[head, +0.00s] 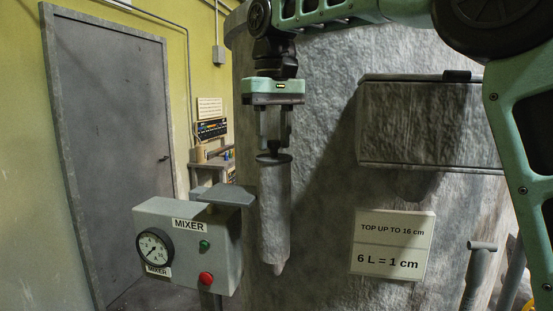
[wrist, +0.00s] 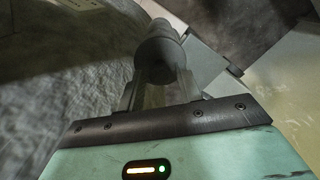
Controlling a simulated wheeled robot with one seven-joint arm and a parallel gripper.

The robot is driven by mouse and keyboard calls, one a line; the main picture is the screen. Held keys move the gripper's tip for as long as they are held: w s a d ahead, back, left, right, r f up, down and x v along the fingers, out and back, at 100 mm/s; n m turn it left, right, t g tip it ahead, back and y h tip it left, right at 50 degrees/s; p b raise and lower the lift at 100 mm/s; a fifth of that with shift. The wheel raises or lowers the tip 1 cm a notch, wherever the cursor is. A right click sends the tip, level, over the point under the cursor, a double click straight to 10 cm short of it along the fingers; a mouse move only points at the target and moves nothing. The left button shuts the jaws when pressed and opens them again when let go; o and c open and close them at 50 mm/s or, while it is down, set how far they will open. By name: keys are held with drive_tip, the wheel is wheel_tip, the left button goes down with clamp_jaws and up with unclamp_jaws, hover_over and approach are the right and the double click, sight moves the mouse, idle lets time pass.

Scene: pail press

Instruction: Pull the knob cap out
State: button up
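The knob cap (head: 273,149) is a dark knob on top of an upright grey tube (head: 275,215) that tapers to a tip below. The tube stands in front of the big vat. My gripper (head: 274,145) points down over it, its two pale fingers apart on either side of the knob. Whether they press on the knob cannot be told. In the wrist view the tube (wrist: 160,54) shows its round end beyond the fingertips of my gripper (wrist: 160,80). The knob itself is largely hidden there.
A grey mixer box (head: 215,262) with gauge and buttons stands left of the tube, a flat grey plate (head: 227,196) above it. A ledge box (head: 430,125) and sign (head: 392,245) are on the vat (head: 330,180) at right. A door (head: 110,150) is behind left.

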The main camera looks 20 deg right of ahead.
clamp_jaws()
drive_tip(key=shift+r+p, duration=0.3)
drive_tip(key=shift+r+p, duration=2.1)
drive_tip(key=shift+p, duration=0.2)
